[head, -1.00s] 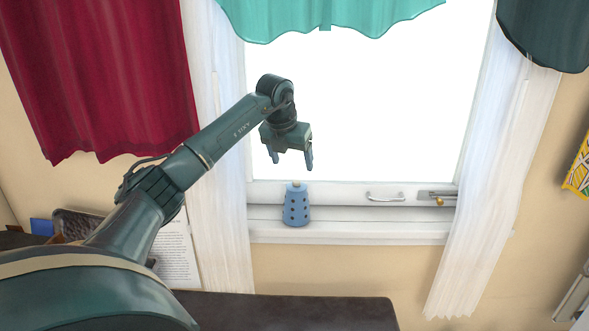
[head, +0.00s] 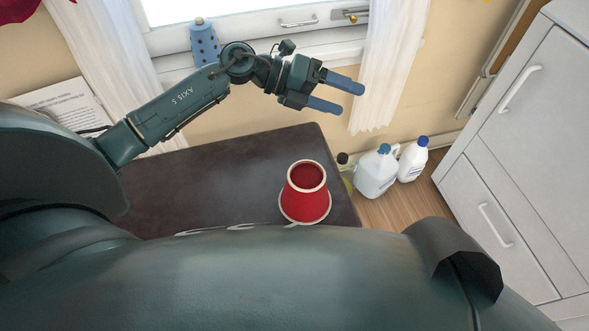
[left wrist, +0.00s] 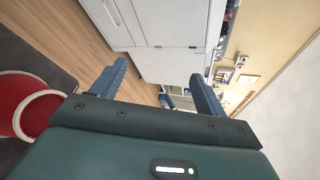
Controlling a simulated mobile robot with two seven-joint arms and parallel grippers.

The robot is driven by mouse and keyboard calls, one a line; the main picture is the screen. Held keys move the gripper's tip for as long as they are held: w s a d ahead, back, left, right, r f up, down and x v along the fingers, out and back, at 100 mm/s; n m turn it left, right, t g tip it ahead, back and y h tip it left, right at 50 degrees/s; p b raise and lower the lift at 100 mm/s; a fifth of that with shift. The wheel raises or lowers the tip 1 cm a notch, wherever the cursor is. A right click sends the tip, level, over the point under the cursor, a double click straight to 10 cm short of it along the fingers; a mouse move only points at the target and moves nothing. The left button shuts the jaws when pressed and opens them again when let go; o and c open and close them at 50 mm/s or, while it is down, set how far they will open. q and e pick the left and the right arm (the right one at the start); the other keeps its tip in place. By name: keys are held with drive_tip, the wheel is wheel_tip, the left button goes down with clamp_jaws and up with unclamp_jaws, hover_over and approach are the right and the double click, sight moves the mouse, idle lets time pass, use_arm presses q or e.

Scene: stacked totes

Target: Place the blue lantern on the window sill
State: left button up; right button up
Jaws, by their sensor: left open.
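The blue lantern (head: 204,44), a tapered body with dark round holes and a pale knob on top, stands upright on the white window sill (head: 252,57) at the upper left of the head view. My left gripper (head: 355,98) is open and empty, out to the right of the lantern and apart from it, with its fingers pointing right. In the left wrist view its two fingers (left wrist: 160,80) are spread with nothing between them. My right gripper is not in view.
A red lampshade-like object (head: 304,194) stands on the dark tabletop (head: 200,185); it also shows in the left wrist view (left wrist: 22,95). White jugs (head: 376,172) stand on the floor to the right. A pale cabinet (head: 530,130) fills the right side.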

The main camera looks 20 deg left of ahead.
use_arm(q)
drive_tip(key=s+d+r+n+t+h, duration=0.3)
drive_tip(key=s+d+n+t+h, duration=0.15)
drive_tip(key=s+n+t, duration=0.5)
drive_tip(key=s+a+f+n+y, duration=0.2)
drive_tip(key=s+f+n+y, duration=0.3)
drive_tip(key=n, duration=0.6)
drive_tip(key=s+a+f+n+y, duration=0.2)
drive_tip(key=s+f+n+y, duration=0.2)
drive_tip(key=n+y, duration=0.4)
drive_tip(key=f+n, duration=0.1)
drive_tip(key=n, duration=0.2)
drive_tip(key=shift+s+a+f, duration=0.3)
drive_tip(key=shift+s, duration=0.05)
